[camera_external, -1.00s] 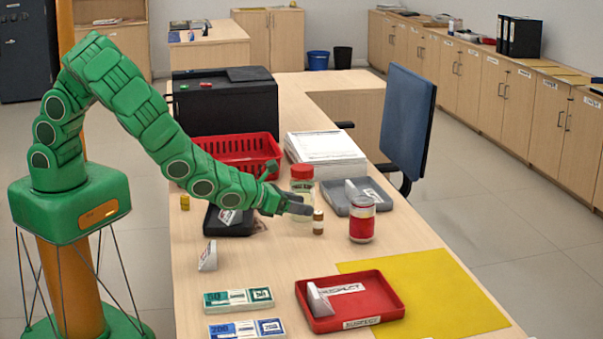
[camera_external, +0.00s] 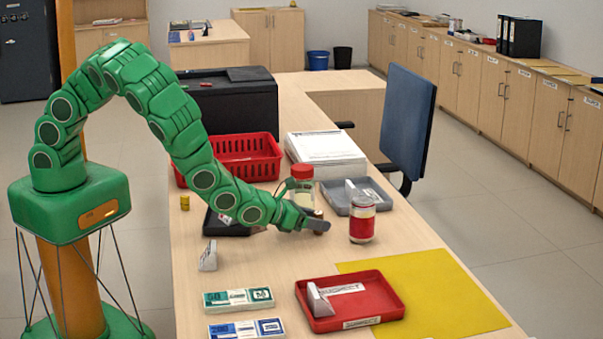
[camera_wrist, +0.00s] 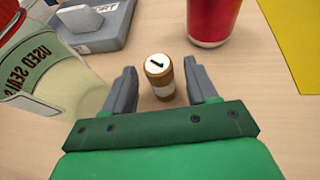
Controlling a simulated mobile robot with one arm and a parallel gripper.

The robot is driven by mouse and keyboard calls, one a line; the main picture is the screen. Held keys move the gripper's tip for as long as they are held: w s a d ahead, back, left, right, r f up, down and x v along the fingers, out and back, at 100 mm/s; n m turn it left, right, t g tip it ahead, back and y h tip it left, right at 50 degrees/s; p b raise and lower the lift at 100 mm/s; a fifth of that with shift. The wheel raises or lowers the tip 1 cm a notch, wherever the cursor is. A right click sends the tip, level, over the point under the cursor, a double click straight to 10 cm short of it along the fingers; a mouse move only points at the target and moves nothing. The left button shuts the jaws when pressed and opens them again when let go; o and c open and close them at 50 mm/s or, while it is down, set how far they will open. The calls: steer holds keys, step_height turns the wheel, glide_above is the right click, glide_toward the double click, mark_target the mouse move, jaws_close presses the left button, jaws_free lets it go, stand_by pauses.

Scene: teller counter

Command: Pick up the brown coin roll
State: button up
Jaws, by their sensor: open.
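The brown coin roll (camera_wrist: 161,84) stands upright on the counter in the wrist view, with a white top marked 1 and a pale band. My gripper (camera_wrist: 160,72) is open, with one finger on each side of the roll. In the external view my gripper (camera_external: 318,225) is low over the counter and hides most of the roll.
A jar with a red lid (camera_external: 302,173) stands close behind my gripper. A red can (camera_external: 362,222) stands to the right. A grey tray (camera_external: 374,204) lies behind. A red tray (camera_external: 385,305) on a yellow mat (camera_external: 450,300) is in front. Bare counter lies directly in front.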

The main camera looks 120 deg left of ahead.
steer(key=shift+x, duration=1.45)
steer(key=shift+d, duration=0.1)
steer(key=shift+c, duration=0.3)
jaws_close()
